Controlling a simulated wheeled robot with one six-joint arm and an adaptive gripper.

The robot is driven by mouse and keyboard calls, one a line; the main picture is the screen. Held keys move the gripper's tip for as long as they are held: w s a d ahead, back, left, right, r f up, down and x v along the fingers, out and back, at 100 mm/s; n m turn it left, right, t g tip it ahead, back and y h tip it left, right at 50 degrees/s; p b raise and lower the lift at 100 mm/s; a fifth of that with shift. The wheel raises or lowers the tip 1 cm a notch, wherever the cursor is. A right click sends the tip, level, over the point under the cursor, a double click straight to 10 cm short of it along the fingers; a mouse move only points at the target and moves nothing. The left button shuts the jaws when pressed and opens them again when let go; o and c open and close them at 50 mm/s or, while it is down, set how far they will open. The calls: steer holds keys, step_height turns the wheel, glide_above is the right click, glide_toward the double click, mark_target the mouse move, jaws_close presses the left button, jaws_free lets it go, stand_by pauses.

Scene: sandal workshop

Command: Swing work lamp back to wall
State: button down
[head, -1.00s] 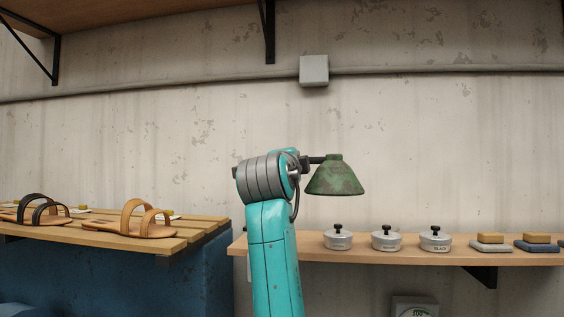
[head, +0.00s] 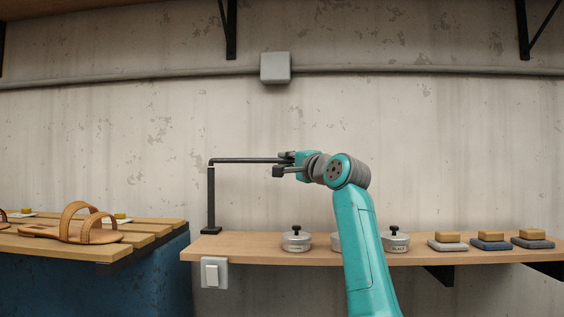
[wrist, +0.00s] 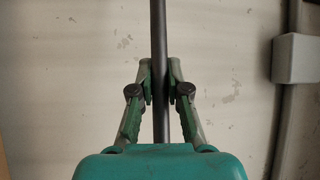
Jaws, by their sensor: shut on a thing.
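The work lamp's dark upright post (head: 211,202) stands at the left end of the shelf, and its thin horizontal arm (head: 245,161) reaches right from the post's top. My gripper (head: 284,164) is at the right part of this lamp arm. In the wrist view the lamp arm (wrist: 158,35) runs straight up the picture between the two fingers, and my gripper (wrist: 159,88) is shut on it. The green lamp shade does not show in either view now; my own wrist and arm cover the place beyond the grip in the head view.
The wooden shelf (head: 250,250) holds metal tins (head: 297,240), one mostly behind my arm, and several brush-like blocks (head: 489,241). Sandals (head: 75,228) lie on a slatted bench (head: 150,235) at left. A grey wall box (head: 275,68) sits on a conduit; a switch (head: 214,272) is below the shelf.

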mark_target(289, 161)
steer(key=shift+w+d+n+g+y, duration=0.1)
steer(key=shift+w+n+g+y, duration=0.5)
steer(key=shift+w, duration=0.35)
steer(key=shift+w+d+n+g+y, duration=0.1)
steer(key=shift+w+n+g+y, duration=0.35)
steer(key=shift+w+y, duration=0.35)
steer(key=shift+w, duration=0.15)
steer(key=c, duration=1.1)
jaws_free()
steer(key=shift+w, duration=0.1)
steer(key=shift+c, duration=0.2)
steer(key=shift+d, duration=0.1)
steer(key=v, duration=1.2)
